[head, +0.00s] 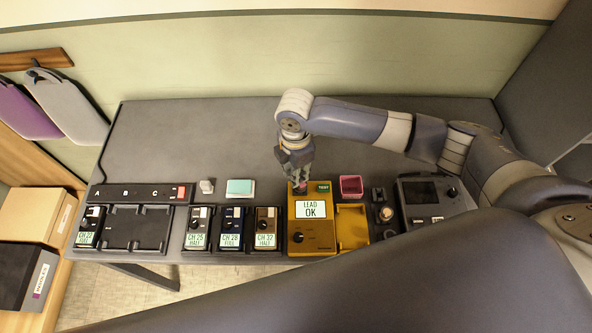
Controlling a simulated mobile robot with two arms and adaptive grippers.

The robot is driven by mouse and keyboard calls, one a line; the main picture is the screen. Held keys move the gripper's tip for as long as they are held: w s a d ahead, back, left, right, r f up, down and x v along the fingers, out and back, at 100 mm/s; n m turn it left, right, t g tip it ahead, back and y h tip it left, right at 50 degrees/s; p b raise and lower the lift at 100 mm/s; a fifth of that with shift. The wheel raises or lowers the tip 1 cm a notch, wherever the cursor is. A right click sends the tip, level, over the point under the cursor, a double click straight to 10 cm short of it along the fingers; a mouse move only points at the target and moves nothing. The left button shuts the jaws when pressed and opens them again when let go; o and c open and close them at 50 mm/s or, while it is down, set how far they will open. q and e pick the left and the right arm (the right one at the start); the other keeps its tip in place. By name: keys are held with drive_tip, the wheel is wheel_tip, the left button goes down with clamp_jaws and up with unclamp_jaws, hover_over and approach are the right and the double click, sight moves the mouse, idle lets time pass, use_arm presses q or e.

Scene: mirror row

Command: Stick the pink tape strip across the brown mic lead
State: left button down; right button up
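My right gripper (299,182) points down over the top of the yellow tester (312,246), whose label reads LEAD OK. A small pinkish patch shows at its fingertips; I cannot tell whether it is held, or whether the fingers are shut. A small pink open-topped box (350,186) stands just right of the tester; I cannot tell whether it holds tape. No pink tape strip is clear to me. A pack with a brown face (265,228), labelled CH 37, stands left of the tester. I cannot make out a brown mic lead. My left gripper is not in view.
More labelled packs (198,228) stand along the front edge, with an empty dark dock (138,228) to the left. A strip lettered A, B, C (135,193), a teal pad (240,187) and a grey device with a screen (432,198) share the table. The table's back left is clear.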

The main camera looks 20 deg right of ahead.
idle(0.3)
wheel_tip(320, 180, up, 12)
idle(0.5)
drive_tip(key=shift+c, duration=0.3)
